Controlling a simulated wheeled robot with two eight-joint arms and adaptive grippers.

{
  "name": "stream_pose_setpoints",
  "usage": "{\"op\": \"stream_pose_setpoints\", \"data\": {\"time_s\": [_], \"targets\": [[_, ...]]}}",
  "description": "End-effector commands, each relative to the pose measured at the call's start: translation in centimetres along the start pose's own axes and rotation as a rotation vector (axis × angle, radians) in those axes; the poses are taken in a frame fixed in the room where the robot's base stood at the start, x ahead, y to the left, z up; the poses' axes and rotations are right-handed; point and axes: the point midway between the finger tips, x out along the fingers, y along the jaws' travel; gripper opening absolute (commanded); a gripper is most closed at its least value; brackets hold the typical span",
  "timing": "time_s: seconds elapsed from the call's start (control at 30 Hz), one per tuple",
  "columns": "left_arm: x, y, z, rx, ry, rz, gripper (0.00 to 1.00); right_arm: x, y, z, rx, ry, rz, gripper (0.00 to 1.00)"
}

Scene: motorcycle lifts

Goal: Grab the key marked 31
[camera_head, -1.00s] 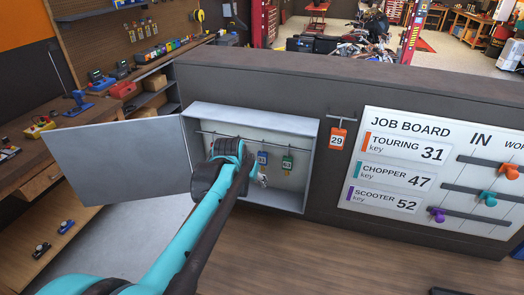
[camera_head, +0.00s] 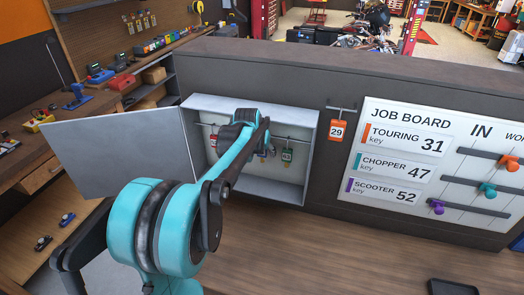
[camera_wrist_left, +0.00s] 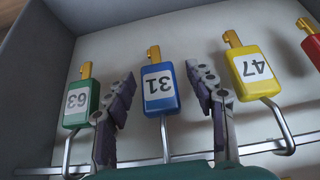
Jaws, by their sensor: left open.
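The key with the blue tag marked 31 (camera_wrist_left: 159,90) hangs from a metal hook in the open grey cabinet (camera_head: 193,166). In the left wrist view it appears upside down, between the two fingers of my left gripper (camera_wrist_left: 160,84). The gripper is open, with a gap visible on both sides of the tag. In the head view my left arm reaches into the cabinet and its wrist hides most of the blue tag. My right gripper is not in view.
A green tag marked 63 (camera_wrist_left: 80,104) and a yellow tag marked 47 (camera_wrist_left: 253,72) hang close on either side, with a red tag (camera_wrist_left: 314,46) beyond. An orange tag marked 29 (camera_head: 336,130) hangs outside, beside the job board (camera_head: 433,165). The cabinet door (camera_head: 119,155) is swung open left.

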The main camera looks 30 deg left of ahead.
Motion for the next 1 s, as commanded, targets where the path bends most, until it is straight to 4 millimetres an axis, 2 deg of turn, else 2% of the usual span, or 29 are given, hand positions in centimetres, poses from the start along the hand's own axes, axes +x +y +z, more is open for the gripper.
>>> {"op": "stream_pose_setpoints", "data": {"time_s": [0.13, 0.17, 0.33, 0.7, 0.9, 1.0], "targets": [[0.0, 0.0, 0.0, 0.0, 0.0, 0.0, 0.55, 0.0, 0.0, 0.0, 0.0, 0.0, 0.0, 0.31], [0.0, 0.0, 0.0, 0.0, 0.0, 0.0, 0.53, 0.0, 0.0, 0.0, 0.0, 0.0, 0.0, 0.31], [0.0, 0.0, 0.0, 0.0, 0.0, 0.0, 0.08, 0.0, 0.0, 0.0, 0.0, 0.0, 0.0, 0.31], [-0.1, 0.0, 0.0, 0.0, 0.0, 0.0, 0.08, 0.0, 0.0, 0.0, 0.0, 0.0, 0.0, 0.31], [-1.3, 0.0, -0.8, 0.0, 0.0, 0.0, 0.08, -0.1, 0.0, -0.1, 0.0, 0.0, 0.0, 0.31], [-2.1, 0.0, 0.4, 0.0, 0.0, 0.0, 0.08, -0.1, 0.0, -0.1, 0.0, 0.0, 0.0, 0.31]]}}
